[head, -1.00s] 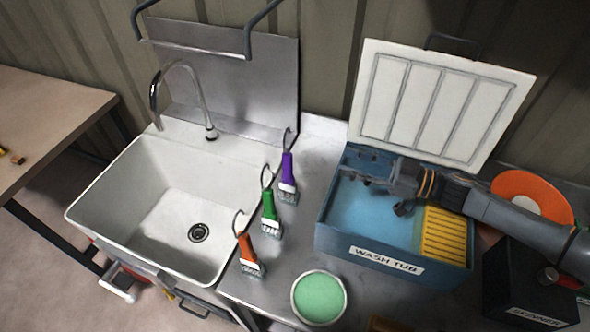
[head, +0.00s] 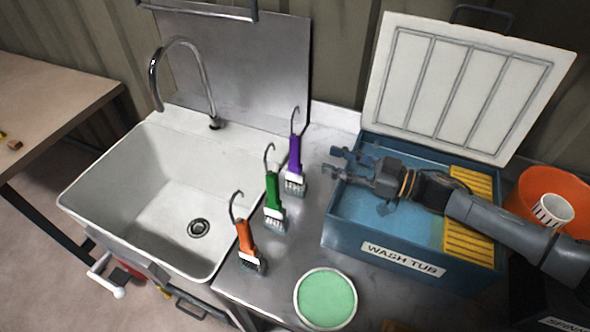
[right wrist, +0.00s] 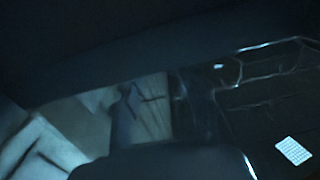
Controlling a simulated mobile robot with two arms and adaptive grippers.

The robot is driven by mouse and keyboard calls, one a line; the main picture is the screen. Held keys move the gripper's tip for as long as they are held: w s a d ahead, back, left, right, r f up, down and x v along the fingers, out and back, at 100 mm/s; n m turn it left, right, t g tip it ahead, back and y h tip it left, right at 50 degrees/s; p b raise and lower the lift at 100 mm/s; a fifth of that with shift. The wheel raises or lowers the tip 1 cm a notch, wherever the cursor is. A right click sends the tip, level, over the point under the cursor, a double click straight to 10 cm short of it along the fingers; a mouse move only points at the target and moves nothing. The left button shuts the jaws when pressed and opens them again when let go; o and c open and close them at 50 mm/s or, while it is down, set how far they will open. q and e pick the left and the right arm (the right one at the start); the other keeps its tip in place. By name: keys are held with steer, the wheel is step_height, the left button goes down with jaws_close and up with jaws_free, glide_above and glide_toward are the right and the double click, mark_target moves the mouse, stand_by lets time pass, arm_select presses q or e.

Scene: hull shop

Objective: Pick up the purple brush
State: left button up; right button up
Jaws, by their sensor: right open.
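The purple brush (head: 294,158) is on the metal bench between the sink and the wash tub, with its hook up and pale bristles down. The green brush (head: 272,192) and the orange brush (head: 246,238) are nearer the front in the same row. My right gripper (head: 335,163) is open and empty over the left part of the wash tub (head: 350,243). Its fingers point left toward the purple brush, with a gap between them. The right wrist view is dark and blurred, and I cannot make out the brush there. My left gripper is not in view.
The tub's white lid (head: 465,85) stands open behind my right arm. A yellow ribbed rack (head: 468,232) is in the tub. A round green-filled dish (head: 325,298) sits in front. The sink (head: 150,190) is left of the brushes. An orange bucket (head: 525,190) is at right.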

mark_target(300, 150)
steer(key=b+x, duration=0.1)
steer(key=x, duration=0.6)
steer(key=shift+s+a+r+b, duration=0.1)
steer(key=shift+s+r+b, duration=0.1)
steer(key=shift+b, duration=0.2)
steer(key=shift+w+a, duration=0.25)
steer(key=shift+a, duration=0.15)
steer(key=shift+d, duration=0.1)
steer(key=shift+s, duration=0.1)
steer(key=c, duration=0.3)
jaws_close()
